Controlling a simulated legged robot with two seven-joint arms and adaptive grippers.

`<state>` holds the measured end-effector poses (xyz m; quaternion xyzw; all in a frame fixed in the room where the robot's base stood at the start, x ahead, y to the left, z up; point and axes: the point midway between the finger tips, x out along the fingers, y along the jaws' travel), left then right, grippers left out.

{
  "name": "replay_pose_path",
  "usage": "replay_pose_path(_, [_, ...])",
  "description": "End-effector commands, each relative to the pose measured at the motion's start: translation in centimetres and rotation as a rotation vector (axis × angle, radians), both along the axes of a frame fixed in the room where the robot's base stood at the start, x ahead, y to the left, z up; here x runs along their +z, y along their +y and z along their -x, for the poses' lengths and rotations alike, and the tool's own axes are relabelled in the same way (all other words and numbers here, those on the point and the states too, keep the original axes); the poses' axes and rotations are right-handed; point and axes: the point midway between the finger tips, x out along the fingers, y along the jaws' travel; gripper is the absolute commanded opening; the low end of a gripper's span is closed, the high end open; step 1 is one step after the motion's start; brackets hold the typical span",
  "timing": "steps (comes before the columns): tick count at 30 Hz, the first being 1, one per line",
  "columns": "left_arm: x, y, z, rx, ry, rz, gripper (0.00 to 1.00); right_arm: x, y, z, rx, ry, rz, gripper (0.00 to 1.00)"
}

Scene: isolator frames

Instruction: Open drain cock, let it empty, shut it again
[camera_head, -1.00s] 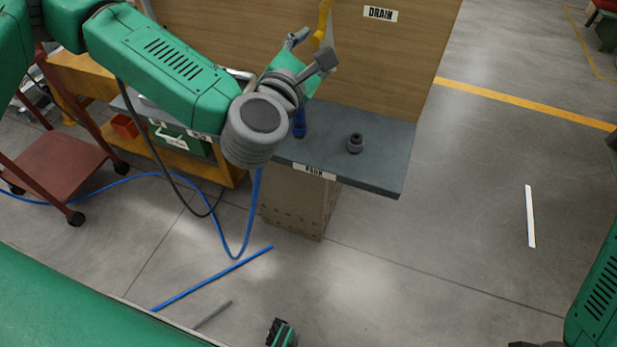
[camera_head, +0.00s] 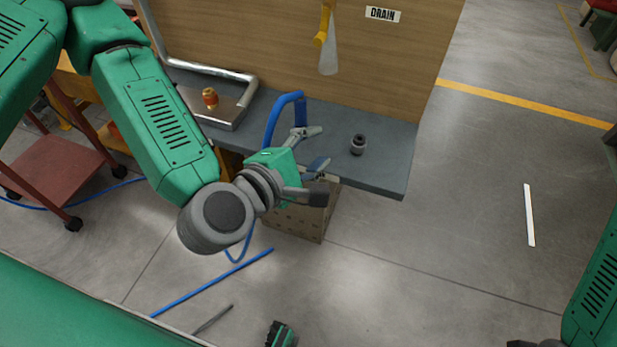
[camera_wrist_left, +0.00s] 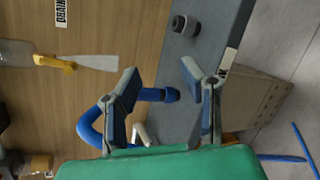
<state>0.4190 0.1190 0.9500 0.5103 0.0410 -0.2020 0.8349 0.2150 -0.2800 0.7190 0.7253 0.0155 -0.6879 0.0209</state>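The drain cock's yellow handle (camera_head: 321,38) is on the wooden panel, left of the DRAIN label (camera_head: 383,14). A pale, translucent cone (camera_head: 328,60) hangs below it and looks like liquid coming out. In the left wrist view, the handle (camera_wrist_left: 52,62) and pale cone (camera_wrist_left: 95,62) lie left of the fingers. My left gripper (camera_head: 315,150) is open, below and apart from the handle, at the front of the grey bench. A blue hose (camera_head: 284,112) stands behind it; its dark blue end (camera_wrist_left: 160,95) shows between the spread fingers.
A small dark fitting (camera_head: 358,145) stands on the grey bench (camera_head: 385,170). A bent metal pipe (camera_head: 215,70) and an orange-brown knob (camera_head: 210,97) are left. A perforated box (camera_head: 300,222) is below the bench. A red cart (camera_head: 55,165) stands left. The floor at right is mostly clear.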

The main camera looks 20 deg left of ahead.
Motion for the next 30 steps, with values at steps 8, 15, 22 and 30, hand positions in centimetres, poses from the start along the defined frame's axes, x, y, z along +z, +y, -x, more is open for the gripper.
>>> replay_pose_path(8, [-4.0,-0.9,2.0,-0.139,0.058,-0.184,0.36,-0.2,0.0,0.0,0.0,0.0,0.0,0.4])
replay_pose_path(15, [-5.2,-1.0,2.7,-0.184,0.075,-0.241,0.36,-0.2,0.0,0.0,0.0,0.0,0.0,0.4])
replay_pose_path(22, [-5.2,-1.0,2.8,-0.186,0.076,-0.243,0.36,-0.2,0.0,-0.1,0.0,0.002,0.0,0.4])
replay_pose_path(30, [-5.0,-1.1,2.7,-0.182,0.074,-0.235,0.36,-0.1,0.0,-0.2,0.0,0.002,0.0,0.4])
